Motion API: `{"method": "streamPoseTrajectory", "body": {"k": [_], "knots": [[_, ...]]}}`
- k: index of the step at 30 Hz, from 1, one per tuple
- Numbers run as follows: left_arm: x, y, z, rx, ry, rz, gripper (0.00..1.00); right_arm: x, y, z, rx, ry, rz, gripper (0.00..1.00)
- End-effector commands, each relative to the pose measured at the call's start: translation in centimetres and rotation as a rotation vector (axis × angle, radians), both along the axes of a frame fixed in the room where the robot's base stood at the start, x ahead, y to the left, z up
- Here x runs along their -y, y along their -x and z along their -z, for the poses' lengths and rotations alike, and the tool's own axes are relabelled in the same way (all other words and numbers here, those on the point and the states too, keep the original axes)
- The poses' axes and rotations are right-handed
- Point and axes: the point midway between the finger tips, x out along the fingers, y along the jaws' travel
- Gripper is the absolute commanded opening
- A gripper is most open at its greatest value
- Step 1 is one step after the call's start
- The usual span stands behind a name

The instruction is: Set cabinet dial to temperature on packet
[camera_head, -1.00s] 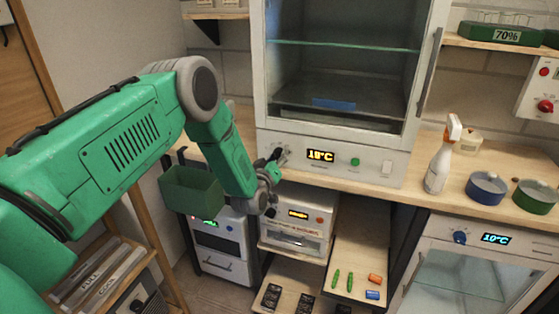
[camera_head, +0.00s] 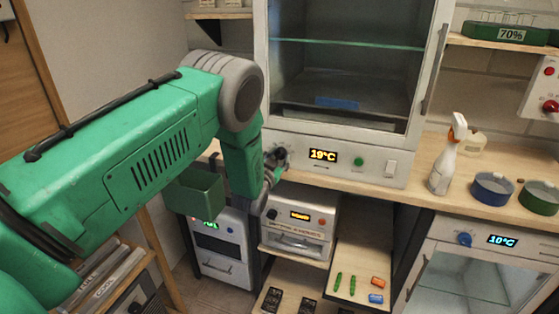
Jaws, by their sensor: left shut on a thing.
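The cabinet (camera_head: 437,157) stands on the wooden bench with a glass door and a control strip below it. Its amber display (camera_head: 323,156) reads 19°C. A green button (camera_head: 359,162) and a white switch sit to the right of the display. My left gripper (camera_head: 277,160) is at the left end of this strip, shut on the dial, which is mostly hidden by the fingers and wrist. My right gripper is not in view. I cannot make out a packet with a readable temperature.
A second cabinet below shows 10°C (camera_head: 502,240). A green box (camera_head: 195,193) hangs below my left arm.

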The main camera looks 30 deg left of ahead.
Motion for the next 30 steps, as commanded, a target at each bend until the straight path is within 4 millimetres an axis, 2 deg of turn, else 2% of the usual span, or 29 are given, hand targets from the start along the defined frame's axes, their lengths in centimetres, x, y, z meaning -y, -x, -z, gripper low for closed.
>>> {"method": "streamPoseTrajectory", "body": {"k": [1,10,27,28,29,30], "knots": [[-0.12,-0.41,-0.90,0.015,-0.032,0.000,0.03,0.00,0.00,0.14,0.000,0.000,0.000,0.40],[-0.05,-0.41,-0.90,-0.014,-0.145,0.000,0.03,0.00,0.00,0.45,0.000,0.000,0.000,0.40],[0.05,-0.46,-0.89,-0.021,-0.171,0.003,0.03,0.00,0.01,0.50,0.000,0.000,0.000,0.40],[0.05,-0.45,-0.89,-0.021,-0.171,0.003,0.42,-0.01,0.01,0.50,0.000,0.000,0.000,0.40],[0.05,-0.45,-0.86,-0.021,-0.171,0.003,0.52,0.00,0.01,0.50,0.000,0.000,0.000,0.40],[0.06,-0.42,-0.78,-0.023,-0.170,0.003,0.52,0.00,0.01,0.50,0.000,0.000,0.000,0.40]]}}
